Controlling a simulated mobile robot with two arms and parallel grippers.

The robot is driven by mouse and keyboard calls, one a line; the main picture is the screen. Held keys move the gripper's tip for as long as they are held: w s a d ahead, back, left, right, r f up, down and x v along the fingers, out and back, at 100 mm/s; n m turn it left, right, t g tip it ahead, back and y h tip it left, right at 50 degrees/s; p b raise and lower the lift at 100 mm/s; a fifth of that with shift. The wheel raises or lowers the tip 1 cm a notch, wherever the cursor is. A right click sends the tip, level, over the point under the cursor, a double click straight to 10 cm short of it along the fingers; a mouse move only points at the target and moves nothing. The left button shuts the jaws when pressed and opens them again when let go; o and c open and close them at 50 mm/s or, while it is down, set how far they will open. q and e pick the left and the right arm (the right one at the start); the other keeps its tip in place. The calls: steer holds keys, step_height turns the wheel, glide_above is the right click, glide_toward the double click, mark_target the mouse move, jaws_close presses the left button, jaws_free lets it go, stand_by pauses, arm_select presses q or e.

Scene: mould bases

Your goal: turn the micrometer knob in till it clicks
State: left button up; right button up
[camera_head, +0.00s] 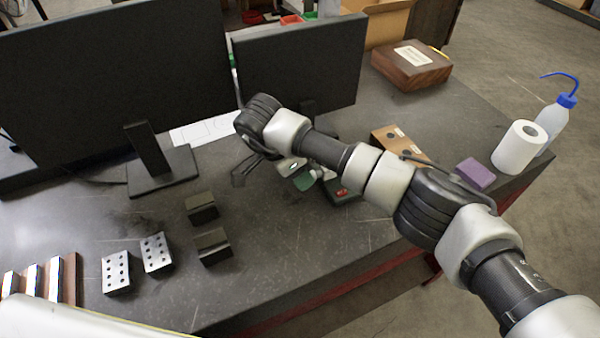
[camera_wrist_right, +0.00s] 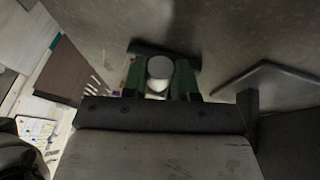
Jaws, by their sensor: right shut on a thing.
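The micrometer's green frame (camera_head: 304,180) shows just beyond my right forearm in the head view, near the middle of the bench. In the right wrist view the green frame (camera_wrist_right: 190,80) surrounds a pale, round-ended part (camera_wrist_right: 160,68). My right gripper (camera_head: 268,168) is at the micrometer's left side, partly behind my own wrist. Its dark finger (camera_wrist_right: 160,115) fills the lower wrist view. It is shut on the micrometer knob, but the finger hides the contact and the knob's scale. My left gripper is not in view.
Two monitors (camera_head: 300,65) stand behind. Dark angle blocks (camera_head: 212,245) and drilled plates (camera_head: 156,252) lie to the left. A wooden box (camera_head: 411,66), purple block (camera_head: 474,174), paper roll (camera_head: 518,147) and wash bottle (camera_head: 552,122) stand right. The front centre bench is clear.

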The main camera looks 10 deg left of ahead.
steer(key=shift+d+f+t+y+b, duration=0.15)
steer(key=shift+t+y+b, duration=0.25)
steer(key=shift+b, duration=0.4)
steer(key=t+b, duration=0.1)
steer(key=b, duration=0.2)
steer(key=t+y+b, duration=0.1)
steer(key=b, duration=0.2)
steer(key=m+t+y+b, duration=0.1)
steer(key=t+b, duration=0.1)
steer(key=b, duration=0.2)
steer(key=shift+s+f, duration=0.2)
steer(key=shift+s, duration=0.1)
steer(key=shift+d+r+t+y+b, duration=0.1)
steer(key=shift+r+t+y+b, duration=0.2)
steer(key=shift+b, duration=0.45)
steer(key=o, duration=0.9)
steer(key=shift+o, duration=0.2)
steer(key=shift+s, duration=0.1)
steer(key=b+v, duration=0.1)
steer(key=v, duration=0.9)
steer(key=shift+s+r+b, duration=0.3)
